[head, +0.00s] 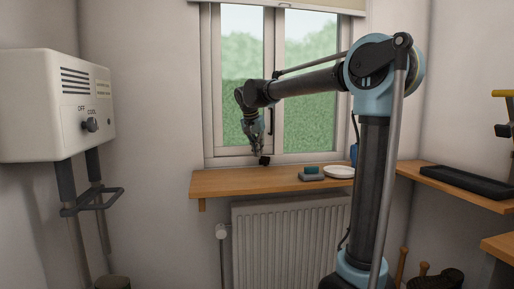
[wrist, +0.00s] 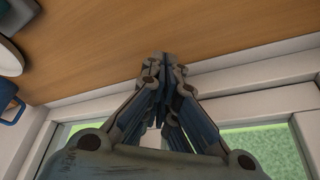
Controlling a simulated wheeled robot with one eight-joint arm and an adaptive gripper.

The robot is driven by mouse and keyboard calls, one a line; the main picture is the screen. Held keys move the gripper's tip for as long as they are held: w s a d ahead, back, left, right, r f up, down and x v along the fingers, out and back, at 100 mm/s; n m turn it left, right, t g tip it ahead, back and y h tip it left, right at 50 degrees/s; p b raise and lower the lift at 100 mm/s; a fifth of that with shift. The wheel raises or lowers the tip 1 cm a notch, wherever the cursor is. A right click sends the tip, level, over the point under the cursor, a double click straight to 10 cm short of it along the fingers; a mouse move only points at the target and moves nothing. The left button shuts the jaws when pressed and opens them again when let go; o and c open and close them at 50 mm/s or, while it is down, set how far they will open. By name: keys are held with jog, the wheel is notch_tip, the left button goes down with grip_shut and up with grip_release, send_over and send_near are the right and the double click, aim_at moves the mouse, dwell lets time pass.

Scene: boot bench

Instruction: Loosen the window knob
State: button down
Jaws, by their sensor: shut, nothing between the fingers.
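The window (head: 210,90) has white frames and two panes with greenery outside. A small black knob (head: 264,160) sits low on its frame, just above the wooden sill shelf. My gripper (head: 257,153) points down in front of the window, with its fingertips close beside the knob; I cannot tell whether they touch it. In the wrist view my gripper (wrist: 162,62) is shut with its fingertips together and nothing between them. The knob is not visible there. A dark upright handle (head: 271,121) shows on the middle frame behind my gripper.
The wooden shelf (head: 230,184) carries a teal-and-grey block (head: 312,173) and a white dish (head: 339,172). A blue mug (wrist: 10,103) shows in the wrist view. A radiator (head: 285,235) stands below. A white unit (head: 55,105) hangs left. The shelf's left part is clear.

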aim_at(265, 161)
jog(key=x, duration=0.4)
jog(key=shift+w+d+f, duration=0.15)
jog(key=shift+d+f, duration=0.05)
jog(key=shift+f, duration=0.15)
jog(key=w, duration=0.1)
jog(key=w+d, duration=0.1)
jog(key=shift+w+d+f, duration=0.1)
jog(key=shift+w+f, duration=0.25)
jog(key=shift+w+d, duration=0.2)
jog(key=shift+w, duration=0.35)
